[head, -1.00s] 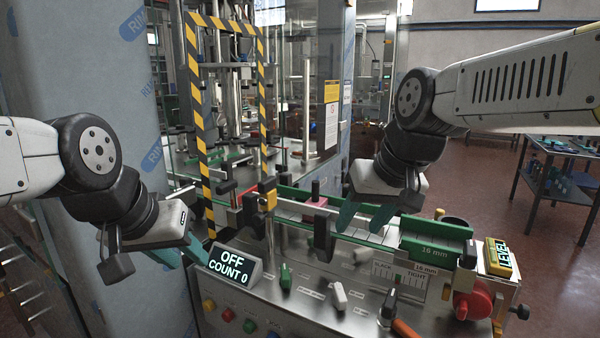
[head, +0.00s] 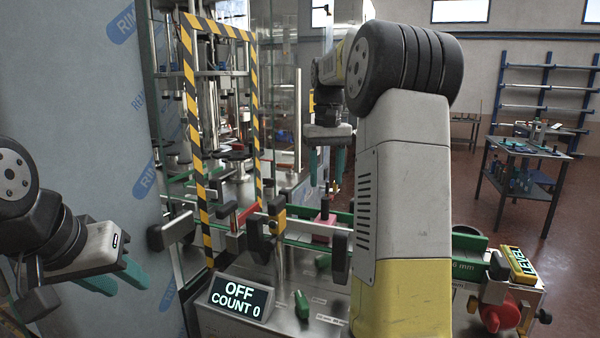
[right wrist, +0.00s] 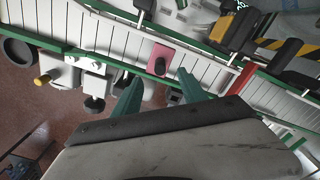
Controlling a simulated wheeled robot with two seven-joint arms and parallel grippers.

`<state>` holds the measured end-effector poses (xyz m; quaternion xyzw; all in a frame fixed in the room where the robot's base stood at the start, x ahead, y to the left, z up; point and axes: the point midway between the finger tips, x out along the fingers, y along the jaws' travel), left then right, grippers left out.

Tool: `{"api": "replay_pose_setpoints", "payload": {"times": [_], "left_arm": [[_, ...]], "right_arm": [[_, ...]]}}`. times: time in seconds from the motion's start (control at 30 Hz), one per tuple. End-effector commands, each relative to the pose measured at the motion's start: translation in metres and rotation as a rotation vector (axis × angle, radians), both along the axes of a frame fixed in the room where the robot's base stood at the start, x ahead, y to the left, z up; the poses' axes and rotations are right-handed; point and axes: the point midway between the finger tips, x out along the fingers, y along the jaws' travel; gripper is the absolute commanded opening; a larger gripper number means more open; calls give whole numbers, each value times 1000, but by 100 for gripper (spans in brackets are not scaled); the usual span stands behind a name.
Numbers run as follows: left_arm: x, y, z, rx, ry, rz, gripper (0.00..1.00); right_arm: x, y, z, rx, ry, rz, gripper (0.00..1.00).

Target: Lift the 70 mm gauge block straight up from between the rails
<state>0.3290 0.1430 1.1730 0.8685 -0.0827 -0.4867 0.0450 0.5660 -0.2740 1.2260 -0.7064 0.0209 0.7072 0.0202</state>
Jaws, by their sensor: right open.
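The gauge block appears to be the pinkish-red block with a dark knob (head: 323,224), standing between the green-edged rails of the conveyor; no size marking is legible on it. In the right wrist view the red block (right wrist: 160,57) sits between the two green rails (right wrist: 60,47), just beyond the fingertips. My right gripper (head: 327,165) is open and empty, pointing down above and behind the block. In the right wrist view its teal fingers (right wrist: 158,88) are spread apart, with the block beyond the gap. My left gripper (head: 122,280) is open and empty at the lower left, far from the block.
A yellow-black striped frame (head: 205,150) stands left of the block. An OFF / COUNT 0 display (head: 240,297) and a green switch (head: 301,304) are at the front. My right arm hides much of the conveyor's right part. A yellow LEVEL box (head: 518,263) is at the right.

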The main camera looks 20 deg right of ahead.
Motion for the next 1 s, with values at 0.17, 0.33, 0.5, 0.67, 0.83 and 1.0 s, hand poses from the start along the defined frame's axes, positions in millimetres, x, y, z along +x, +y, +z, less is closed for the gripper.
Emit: {"api": "replay_pose_setpoints", "payload": {"times": [0.17, 0.33, 0.5, 0.67, 0.83, 1.0], "left_arm": [[0, 0, 0, 0, 0, 0, 36], [0, 0, 0, 0, 0, 0, 36], [0, 0, 0, 0, 0, 0, 36], [0, 0, 0, 0, 0, 0, 36], [0, 0, 0, 0, 0, 0, 36], [0, 0, 0, 0, 0, 0, 36]], "right_arm": [[-1, 0, -25, 1, 3, 0, 49], [-2, 1, -51, 1, 3, 0, 49], [-1, 0, -68, 1, 1, 1, 49], [-1, 0, -73, 1, -1, 1, 49], [-1, 0, -73, 1, -1, 1, 49], [-1, 0, -72, 1, -1, 1, 22]]}}
